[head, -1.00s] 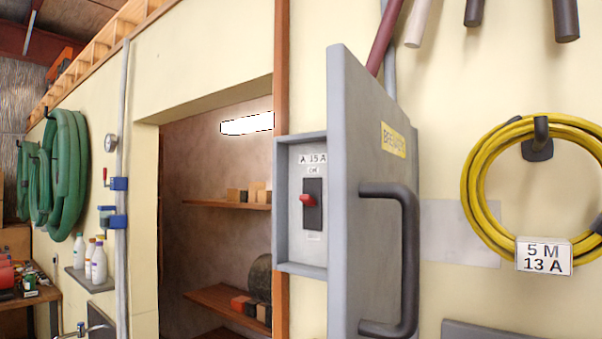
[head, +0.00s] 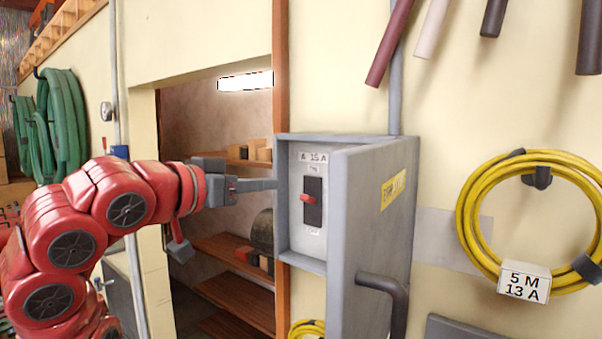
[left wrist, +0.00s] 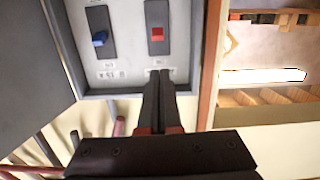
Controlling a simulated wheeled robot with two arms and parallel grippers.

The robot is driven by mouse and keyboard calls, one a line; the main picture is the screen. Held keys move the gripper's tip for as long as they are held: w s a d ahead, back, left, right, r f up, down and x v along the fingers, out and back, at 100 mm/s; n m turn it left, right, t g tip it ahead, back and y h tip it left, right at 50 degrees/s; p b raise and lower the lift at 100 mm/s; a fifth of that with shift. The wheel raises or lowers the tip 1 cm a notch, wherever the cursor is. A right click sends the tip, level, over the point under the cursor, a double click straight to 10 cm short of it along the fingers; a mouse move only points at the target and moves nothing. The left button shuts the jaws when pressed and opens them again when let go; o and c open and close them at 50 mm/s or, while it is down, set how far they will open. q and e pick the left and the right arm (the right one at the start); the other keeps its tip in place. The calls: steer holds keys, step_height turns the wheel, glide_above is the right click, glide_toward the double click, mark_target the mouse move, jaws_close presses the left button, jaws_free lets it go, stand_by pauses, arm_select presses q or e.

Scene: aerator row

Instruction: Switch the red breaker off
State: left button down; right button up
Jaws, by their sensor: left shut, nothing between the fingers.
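The red breaker (head: 307,199) is a red toggle on a dark switch plate inside an open grey wall box (head: 305,263). Its toggle sits a little above the plate's middle. It also shows in the left wrist view (left wrist: 157,34), beside a blue breaker (left wrist: 99,38); the box door hides the blue one in the head view. My left gripper (head: 273,184) is shut and empty, its tips near the box's left edge, apart from the red toggle. In the left wrist view the fingertips (left wrist: 160,76) show just below the red breaker's plate. My right gripper is out of view.
The grey box door (head: 365,240) with its dark handle (head: 385,290) stands open right of the red breaker. A shelf opening (head: 205,240) lies left of the box. A yellow cable coil (head: 470,225) hangs at right; dark and pale rods (head: 432,25) hang above.

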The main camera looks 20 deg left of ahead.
mark_target(313, 188)
arm_select(q)
steer(key=shift+s+f, duration=0.15)
steer(key=shift+f, duration=0.25)
steer(key=x, duration=1)
steer(key=shift+f+p, duration=0.15)
steer(key=shift+p, duration=0.25)
